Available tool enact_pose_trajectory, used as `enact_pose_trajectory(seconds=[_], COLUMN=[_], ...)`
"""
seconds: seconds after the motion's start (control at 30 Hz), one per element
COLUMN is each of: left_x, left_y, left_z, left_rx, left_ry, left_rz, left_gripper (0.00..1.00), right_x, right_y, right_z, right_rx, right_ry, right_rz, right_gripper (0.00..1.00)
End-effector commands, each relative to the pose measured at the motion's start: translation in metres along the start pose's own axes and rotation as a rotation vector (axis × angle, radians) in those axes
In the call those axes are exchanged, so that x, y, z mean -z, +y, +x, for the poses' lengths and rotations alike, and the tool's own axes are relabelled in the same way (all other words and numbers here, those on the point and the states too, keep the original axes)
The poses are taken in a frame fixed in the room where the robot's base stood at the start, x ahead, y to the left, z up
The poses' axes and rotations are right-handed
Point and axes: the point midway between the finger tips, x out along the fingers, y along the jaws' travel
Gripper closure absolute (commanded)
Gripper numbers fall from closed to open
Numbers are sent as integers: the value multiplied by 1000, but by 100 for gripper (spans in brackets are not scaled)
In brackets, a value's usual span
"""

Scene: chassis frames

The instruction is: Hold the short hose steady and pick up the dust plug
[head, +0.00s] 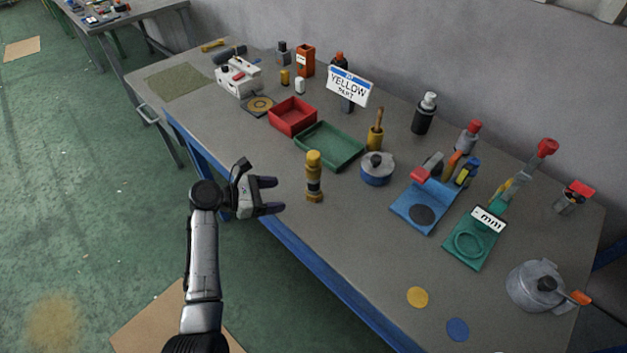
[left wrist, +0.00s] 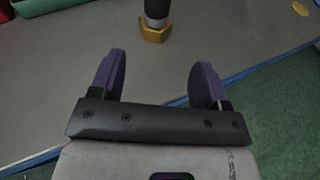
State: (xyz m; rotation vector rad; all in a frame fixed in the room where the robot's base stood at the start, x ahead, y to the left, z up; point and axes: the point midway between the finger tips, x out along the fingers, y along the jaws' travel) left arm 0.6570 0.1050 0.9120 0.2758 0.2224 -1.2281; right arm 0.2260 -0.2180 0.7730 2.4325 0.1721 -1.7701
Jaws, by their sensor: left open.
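An upright part (head: 314,178) with yellow ends and a dark middle stands near the table's front edge. It looks like the short hose, and its rounded yellow top may be the dust plug, though I cannot tell for sure. In the left wrist view, its dark body and yellow hex-shaped foot (left wrist: 155,32) show beyond the fingers; its top is cut off. My left gripper (head: 273,195) is open and empty, left of the part and apart from it, with its purple fingers pointing towards it. My right gripper is not in view.
Behind the part are a green tray (head: 309,156), a red tray (head: 273,112) and a blue-grey pot (head: 377,178). Blue (head: 399,214) and green (head: 458,254) fixtures stand to the right. The table (head: 345,240) in front of them is largely clear, apart from a yellow disc (head: 417,297) and a blue disc (head: 457,329).

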Motion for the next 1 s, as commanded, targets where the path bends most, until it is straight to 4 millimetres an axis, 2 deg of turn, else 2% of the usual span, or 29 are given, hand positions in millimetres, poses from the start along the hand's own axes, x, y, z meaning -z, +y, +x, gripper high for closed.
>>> enact_pose_trajectory(seconds=[0.1, 0.37, 0.8, 0.87, 1.0], left_x=[-13, -1, 0, -9, -8], left_y=[10, 10, 7, 7, 7], left_z=[4, 17, 69, 74, 88], left_rx=[16, 44, 43, 45, 44], left_ry=[-40, -24, -23, -23, -21], left_rz=[-68, -80, -77, -81, -80], left_gripper=[30, 30, 30, 30, 30], right_x=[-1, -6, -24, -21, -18], right_y=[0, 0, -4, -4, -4], right_z=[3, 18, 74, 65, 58], right_rx=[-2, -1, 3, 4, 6], right_ry=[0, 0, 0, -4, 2], right_rz=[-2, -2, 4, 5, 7], right_gripper=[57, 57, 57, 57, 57])
